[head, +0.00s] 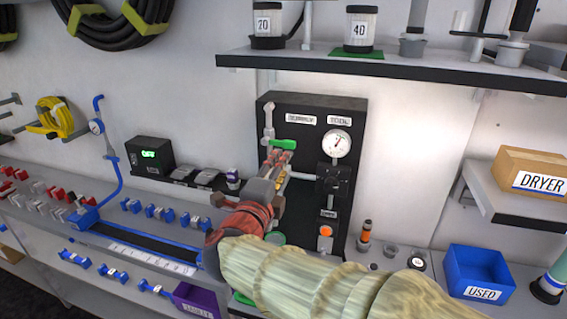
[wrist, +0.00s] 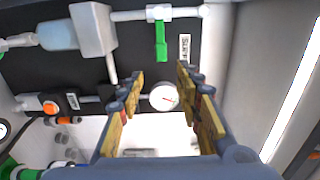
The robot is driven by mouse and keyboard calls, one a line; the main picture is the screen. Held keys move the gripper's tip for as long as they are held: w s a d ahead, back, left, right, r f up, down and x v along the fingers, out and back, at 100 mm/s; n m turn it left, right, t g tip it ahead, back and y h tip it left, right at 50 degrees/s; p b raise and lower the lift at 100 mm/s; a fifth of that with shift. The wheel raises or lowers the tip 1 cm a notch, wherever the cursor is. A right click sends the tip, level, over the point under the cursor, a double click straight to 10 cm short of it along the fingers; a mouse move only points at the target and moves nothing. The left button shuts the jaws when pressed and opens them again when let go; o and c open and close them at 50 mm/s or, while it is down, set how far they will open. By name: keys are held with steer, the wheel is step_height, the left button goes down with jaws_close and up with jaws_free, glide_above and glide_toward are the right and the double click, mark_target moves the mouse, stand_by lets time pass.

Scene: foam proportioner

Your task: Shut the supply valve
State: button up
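A green lever handle (head: 284,145) sits on a light pipe on the black panel (head: 355,108); I take it for the supply valve. In the wrist view the green handle (wrist: 161,42) sticks out across the pipe (wrist: 188,12). My gripper (head: 280,157) is in front of the panel, just below the handle in the head view. In the wrist view my gripper (wrist: 159,72) has its two fingers apart with nothing between them. The handle lies ahead of the fingertips, seemingly without contact. Part of the panel is hidden behind my arm.
A round gauge (head: 337,143) and an orange knob (head: 326,231) are on the panel to the right. A shelf (head: 390,68) with containers overhangs it. A blue bin (head: 480,270) stands at right, and a black box with a green display (head: 149,155) at left.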

steer(key=shift+a+f, duration=0.1)
steer(key=s+a+f+n+g+y, duration=0.1)
steer(key=a+f+n+g+y, duration=0.1)
steer(key=a+f+n+y, duration=0.35)
steer(key=s+a+f+n+g+y, duration=0.1)
steer(key=s+a+f+n+y, duration=0.15)
steer(key=a+n+y, duration=0.6)
steer(key=s+f+n+g+h, duration=0.1)
steer(key=s+f+n+g, duration=0.45)
steer(key=s, duration=0.25)
steer(key=s+d+f+n+g+h, duration=0.2)
steer(key=s+d+f+n, duration=0.1)
steer(key=s+d, duration=0.45)
steer(key=s+d+f+n+g+h, duration=0.2)
steer(key=s+d+f, duration=0.1)
steer(key=s+d, duration=0.4)
steer(key=s+d+r+m+h, duration=0.1)
steer(key=s+d, duration=0.1)
steer(key=d, duration=0.6)
steer(key=s+d+r+m+t+h, duration=0.1)
steer(key=s+d, duration=0.1)
steer(key=d, duration=0.6)
steer(key=shift+r+h, duration=0.3)
steer(key=shift+h, duration=0.1)
